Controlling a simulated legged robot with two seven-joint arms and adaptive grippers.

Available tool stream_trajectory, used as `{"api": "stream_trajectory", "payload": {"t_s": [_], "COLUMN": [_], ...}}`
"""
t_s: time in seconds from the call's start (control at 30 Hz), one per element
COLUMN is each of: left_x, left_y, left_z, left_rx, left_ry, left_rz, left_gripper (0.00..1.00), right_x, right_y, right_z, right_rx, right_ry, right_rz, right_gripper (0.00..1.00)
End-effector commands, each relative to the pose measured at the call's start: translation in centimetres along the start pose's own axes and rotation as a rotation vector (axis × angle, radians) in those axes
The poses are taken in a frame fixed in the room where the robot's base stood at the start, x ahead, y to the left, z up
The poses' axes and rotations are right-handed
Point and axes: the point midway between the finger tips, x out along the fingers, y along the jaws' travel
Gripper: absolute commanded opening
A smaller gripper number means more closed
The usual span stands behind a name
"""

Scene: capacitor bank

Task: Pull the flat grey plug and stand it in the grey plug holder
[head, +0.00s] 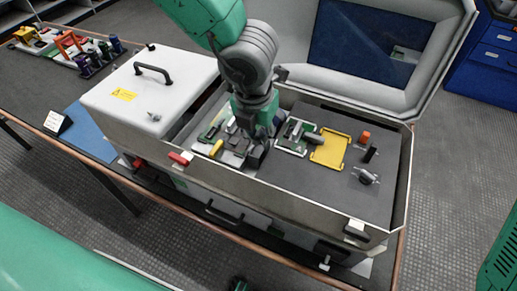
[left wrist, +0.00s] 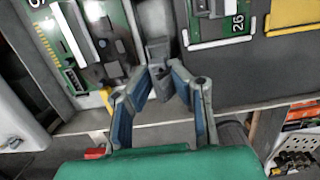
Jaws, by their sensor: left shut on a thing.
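My left gripper (head: 258,153) reaches down into the open metal case (head: 290,185), between two green circuit boards. In the left wrist view its fingers (left wrist: 161,82) are closed around a small grey block, which looks like the flat grey plug (left wrist: 157,50). The block is at the dark panel, and I cannot tell whether it is still seated. In the head view the fingers hide it. A rack of coloured holders (head: 88,58) stands on the far left of the bench; I cannot make out which one is grey. My right gripper is not in view.
The case has a raised lid (head: 365,50) behind and a white cover with a black handle (head: 153,72) at left.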

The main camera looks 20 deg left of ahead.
Motion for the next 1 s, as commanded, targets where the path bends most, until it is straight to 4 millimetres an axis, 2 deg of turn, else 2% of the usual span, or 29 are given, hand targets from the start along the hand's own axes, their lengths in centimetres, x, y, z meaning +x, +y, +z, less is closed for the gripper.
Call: {"api": "stream_trajectory", "payload": {"t_s": [0.7,1.0], "left_x": [2.1,2.1], "left_y": [0.0,0.0], "left_z": [-0.3,-0.3], "left_rx": [-0.001,0.000], "left_ry": [0.000,0.000], "left_rz": [0.000,0.000], "left_gripper": [0.00,0.00], "right_x": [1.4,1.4], "right_y": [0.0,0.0], "right_z": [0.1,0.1], "right_rx": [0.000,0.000], "right_ry": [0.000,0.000], "right_rz": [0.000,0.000], "right_gripper": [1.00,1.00]}}
